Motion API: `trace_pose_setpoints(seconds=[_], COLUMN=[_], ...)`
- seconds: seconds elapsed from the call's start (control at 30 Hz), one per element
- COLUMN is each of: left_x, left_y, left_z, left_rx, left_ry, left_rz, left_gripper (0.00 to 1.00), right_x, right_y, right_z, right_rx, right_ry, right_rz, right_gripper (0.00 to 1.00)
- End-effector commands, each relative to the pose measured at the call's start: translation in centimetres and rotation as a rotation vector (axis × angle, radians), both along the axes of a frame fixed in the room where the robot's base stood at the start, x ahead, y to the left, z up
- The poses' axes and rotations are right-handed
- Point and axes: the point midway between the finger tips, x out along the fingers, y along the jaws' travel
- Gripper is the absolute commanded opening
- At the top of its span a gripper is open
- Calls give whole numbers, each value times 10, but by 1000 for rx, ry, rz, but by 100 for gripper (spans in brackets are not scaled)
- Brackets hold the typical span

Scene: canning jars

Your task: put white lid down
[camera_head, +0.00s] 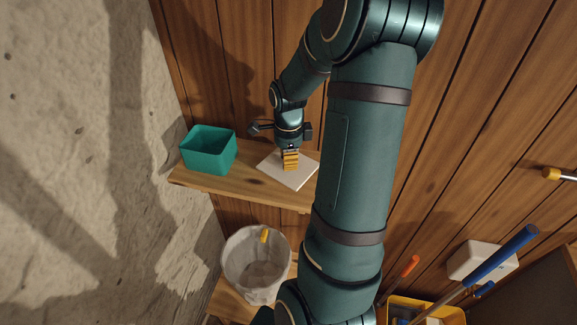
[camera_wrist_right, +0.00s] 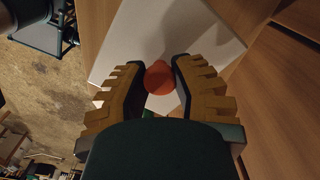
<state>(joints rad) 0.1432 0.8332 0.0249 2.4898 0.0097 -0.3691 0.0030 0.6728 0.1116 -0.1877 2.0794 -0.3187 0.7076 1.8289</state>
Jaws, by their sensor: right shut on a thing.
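The white lid (camera_head: 298,181) is a flat, pale square over the wooden shelf in the head view. My right gripper (camera_head: 291,160) points down at its middle, its yellow fingers hiding part of it. In the right wrist view, the lid (camera_wrist_right: 140,45) spreads behind the fingers. The right gripper (camera_wrist_right: 160,75) is shut on a round orange-red knob (camera_wrist_right: 160,80) in front of the white surface. I cannot tell whether the lid touches the shelf or is held just above it. My left gripper is not in view.
A teal open box (camera_head: 208,149) stands on the shelf (camera_head: 240,188), left of the lid. A pale bin (camera_head: 257,263) with something yellow at its rim sits below. A plank wall is behind. At lower right are a yellow container (camera_head: 440,314) and a blue-handled tool (camera_head: 505,252).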

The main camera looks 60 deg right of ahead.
Motion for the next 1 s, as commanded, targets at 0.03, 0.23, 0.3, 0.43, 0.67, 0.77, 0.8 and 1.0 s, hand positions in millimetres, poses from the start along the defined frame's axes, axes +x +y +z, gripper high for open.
trace_pose_setpoints(seconds=[0.03,0.23,0.3,0.43,0.67,0.77,0.8,1.0], left_x=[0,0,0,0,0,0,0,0], left_y=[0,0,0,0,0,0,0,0], left_z=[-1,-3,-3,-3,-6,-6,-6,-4], left_rx=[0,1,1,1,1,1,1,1], left_ry=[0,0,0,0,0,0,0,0], left_rz=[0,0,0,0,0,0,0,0], left_gripper=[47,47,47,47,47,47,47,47], right_x=[-1,-1,0,0,0,0,0,0], right_y=[1,1,0,0,0,0,0,0], right_z=[-8,-30,-29,-29,-32,-31,-31,-30], right_rx=[3,3,2,2,2,2,2,2], right_ry=[4,2,1,1,1,1,1,1], right_rz=[0,0,0,1,0,0,0,0], right_gripper=[0,0,0,0,54,54,54,54])
